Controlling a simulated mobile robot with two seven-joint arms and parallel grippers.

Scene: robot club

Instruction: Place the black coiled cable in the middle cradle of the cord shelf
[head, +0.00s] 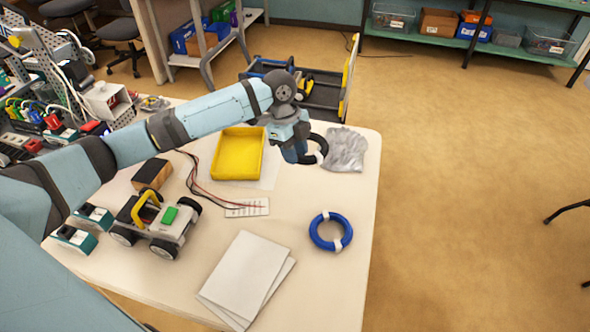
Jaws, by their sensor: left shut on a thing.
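My left gripper (304,150) is at the far right end of the table, above its surface. It is shut on the black coiled cable (322,146), a dark ring with a white tie, partly hidden by the fingers. A rack with several coloured cords and plugs (50,118) stands at the left edge; I cannot tell whether it is the cord shelf, and no middle cradle shows clearly. My right gripper is not in view.
On the white table (240,225) are a blue coiled cable (318,240), a yellow tray (219,163), a silvery crumpled bag (347,152), white sheets (240,278) and a wheeled robot car (160,230). A cart (322,95) stands behind. Open floor lies at the right.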

